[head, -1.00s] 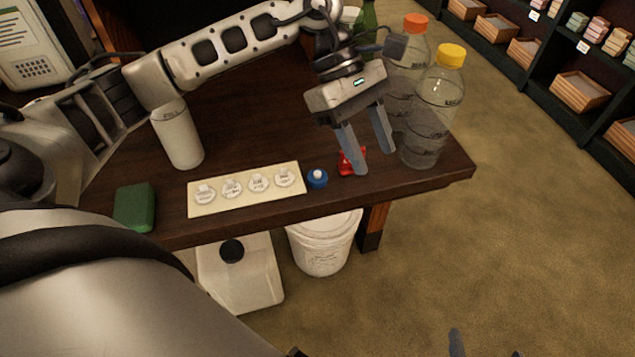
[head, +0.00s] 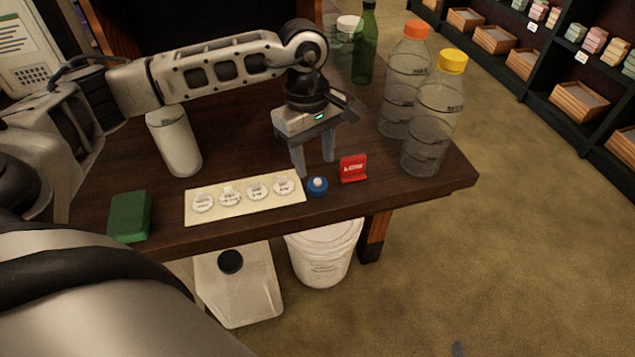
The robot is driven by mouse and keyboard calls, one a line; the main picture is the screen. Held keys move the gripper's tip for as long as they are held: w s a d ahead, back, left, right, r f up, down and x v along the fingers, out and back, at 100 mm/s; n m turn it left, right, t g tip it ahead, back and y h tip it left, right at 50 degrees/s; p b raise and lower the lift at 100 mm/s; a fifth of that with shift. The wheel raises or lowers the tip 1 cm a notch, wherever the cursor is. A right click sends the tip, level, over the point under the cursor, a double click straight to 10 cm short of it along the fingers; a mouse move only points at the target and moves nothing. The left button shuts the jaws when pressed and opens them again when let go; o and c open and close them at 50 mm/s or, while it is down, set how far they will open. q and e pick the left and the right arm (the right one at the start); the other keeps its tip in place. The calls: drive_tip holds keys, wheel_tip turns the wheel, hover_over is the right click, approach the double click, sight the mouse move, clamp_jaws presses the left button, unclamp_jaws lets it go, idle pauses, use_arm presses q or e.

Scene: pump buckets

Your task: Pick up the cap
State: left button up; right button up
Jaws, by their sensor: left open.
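A small blue round piece with a white top (head: 317,186), which looks like a cap, sits on the dark table near its front edge. My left gripper (head: 313,166) is open and empty, fingers pointing down, just behind and above the blue piece. A small grey tip at the bottom edge looks like part of my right gripper (head: 457,349); the rest is out of view.
Clear bottles with orange (head: 416,30) and yellow (head: 452,62) tops stand at the table's right. A white cylinder (head: 176,145) and a green block (head: 130,216) are at left. A white bucket (head: 322,262) and a jug (head: 238,290) are on the floor.

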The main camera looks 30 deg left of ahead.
sight(317, 180)
use_arm(q)
drive_tip(key=f, duration=0.5)
drive_tip(key=shift+w+d+f, duration=0.1)
drive_tip(key=shift+d, duration=0.15)
drive_tip(key=shift+c, duration=0.4)
drive_tip(key=c, duration=0.6)
drive_tip(key=shift+c, duration=0.3)
